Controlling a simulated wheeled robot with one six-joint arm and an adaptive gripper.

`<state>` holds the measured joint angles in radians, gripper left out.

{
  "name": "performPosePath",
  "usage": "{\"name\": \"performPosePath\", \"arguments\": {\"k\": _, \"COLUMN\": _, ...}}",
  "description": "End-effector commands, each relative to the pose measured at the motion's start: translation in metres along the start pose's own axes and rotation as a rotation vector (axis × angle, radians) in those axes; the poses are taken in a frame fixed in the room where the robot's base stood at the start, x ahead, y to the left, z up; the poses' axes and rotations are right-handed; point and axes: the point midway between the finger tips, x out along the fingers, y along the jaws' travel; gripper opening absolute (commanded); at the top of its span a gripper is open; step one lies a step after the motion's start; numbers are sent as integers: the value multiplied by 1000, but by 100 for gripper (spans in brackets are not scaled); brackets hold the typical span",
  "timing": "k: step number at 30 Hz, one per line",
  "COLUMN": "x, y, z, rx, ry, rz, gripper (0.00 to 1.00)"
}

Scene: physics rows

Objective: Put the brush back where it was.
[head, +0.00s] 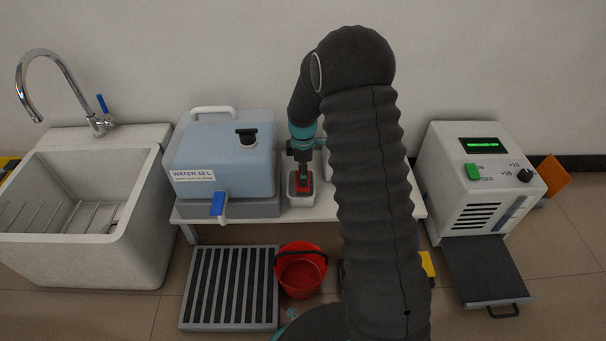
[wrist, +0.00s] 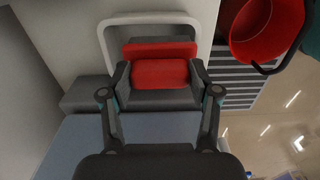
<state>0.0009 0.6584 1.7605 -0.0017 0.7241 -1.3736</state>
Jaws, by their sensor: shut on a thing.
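My gripper (wrist: 160,84) is shut on the brush, whose red body (wrist: 160,50) shows between the two fingers in the wrist view. In the head view my gripper (head: 301,158) points down, with the red brush (head: 304,184) below it. A small white open-topped holder (head: 302,201) stands on the white bench, and its pale rim (wrist: 150,18) frames the brush in the wrist view. The brush is over or inside this holder; I cannot tell whether it touches the bottom. The brush's lower part is hidden.
A blue water container (head: 225,155) with a blue tap stands left of the holder. A red bucket (head: 300,272) and a slatted grate (head: 230,290) are on the floor in front. A sink (head: 80,240) is at left, a white machine (head: 470,190) at right. My arm hides part of the bench.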

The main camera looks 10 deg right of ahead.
Motion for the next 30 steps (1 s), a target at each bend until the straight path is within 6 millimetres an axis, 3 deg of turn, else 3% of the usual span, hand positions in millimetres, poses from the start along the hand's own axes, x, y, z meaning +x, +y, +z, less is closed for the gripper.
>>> {"name": "performPosePath", "arguments": {"k": 26, "x": 18, "y": 0, "z": 0, "rx": 0, "ry": 0, "rz": 1, "gripper": 24}}
{"name": "performPosePath", "arguments": {"k": 27, "x": 18, "y": 0, "z": 0, "rx": 0, "ry": 0, "rz": 1, "gripper": 69}}
{"name": "performPosePath", "arguments": {"k": 29, "x": 18, "y": 0, "z": 0, "rx": 0, "ry": 0, "rz": 1, "gripper": 84}}
{"name": "performPosePath", "arguments": {"k": 30, "x": 18, "y": 0, "z": 0, "rx": 0, "ry": 0, "rz": 1, "gripper": 87}}
